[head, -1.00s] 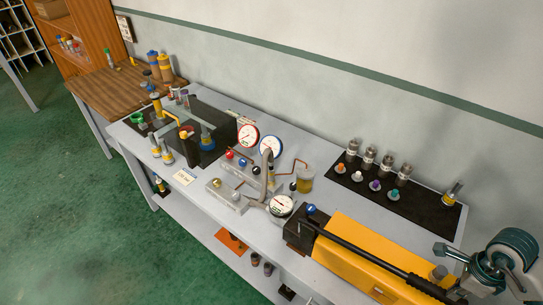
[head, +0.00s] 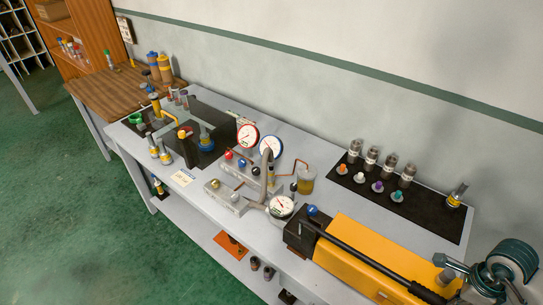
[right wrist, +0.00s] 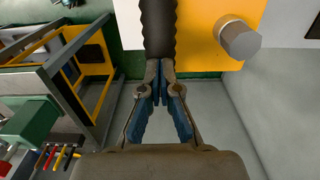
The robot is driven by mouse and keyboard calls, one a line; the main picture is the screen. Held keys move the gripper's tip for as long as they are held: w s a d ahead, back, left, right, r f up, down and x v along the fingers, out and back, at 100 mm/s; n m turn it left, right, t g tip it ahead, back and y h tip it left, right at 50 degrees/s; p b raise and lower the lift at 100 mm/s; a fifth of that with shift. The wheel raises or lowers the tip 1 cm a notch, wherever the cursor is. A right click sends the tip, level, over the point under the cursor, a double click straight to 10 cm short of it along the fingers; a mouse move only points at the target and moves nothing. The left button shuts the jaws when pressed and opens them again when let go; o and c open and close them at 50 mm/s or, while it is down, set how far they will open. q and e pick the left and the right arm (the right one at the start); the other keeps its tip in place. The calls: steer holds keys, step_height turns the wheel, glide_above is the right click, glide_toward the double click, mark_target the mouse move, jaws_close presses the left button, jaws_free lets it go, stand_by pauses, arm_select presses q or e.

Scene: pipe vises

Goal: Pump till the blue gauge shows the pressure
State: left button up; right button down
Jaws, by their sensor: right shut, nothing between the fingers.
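The hand pump (head: 372,247) has a long yellow body and a black lever handle (head: 375,262) lying low along it. The blue-rimmed gauge (head: 270,148) stands behind the manifold, with a white dial; its reading is too small to tell. My right gripper (right wrist: 160,88) is shut and empty, its tips at the end of the black handle grip (right wrist: 158,28) in the right wrist view. I cannot tell whether they touch. In the head view my right arm is at the lower right, by the pump's far end. My left gripper is not in view.
A red-rimmed gauge (head: 248,136) stands left of the blue one, and a third gauge (head: 281,206) is by the pump. A manifold with coloured knobs (head: 242,163) lies between. A black mat (head: 430,210) holds fittings behind the pump. A pipe vise stands at the left.

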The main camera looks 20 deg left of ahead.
steer(key=r+p, duration=0.1)
steer(key=r, duration=0.1)
steer(key=r+p, duration=0.3)
steer(key=r, duration=0.1)
steer(key=shift+w+a+r, duration=0.1)
steer(key=shift+a+r, duration=0.25)
steer(key=shift+a, duration=0.05)
steer(key=shift+a+r+p, duration=0.1)
steer(key=shift+r+p, duration=0.25)
steer(key=shift+p, duration=0.2)
steer(key=shift+a, duration=0.1)
step_height(320, 180, up, 7)
steer(key=a+p, duration=0.1)
steer(key=p, duration=0.5)
steer(key=shift+w+a, duration=0.3)
steer(key=shift+a, duration=0.05)
steer(key=shift+r, duration=0.1)
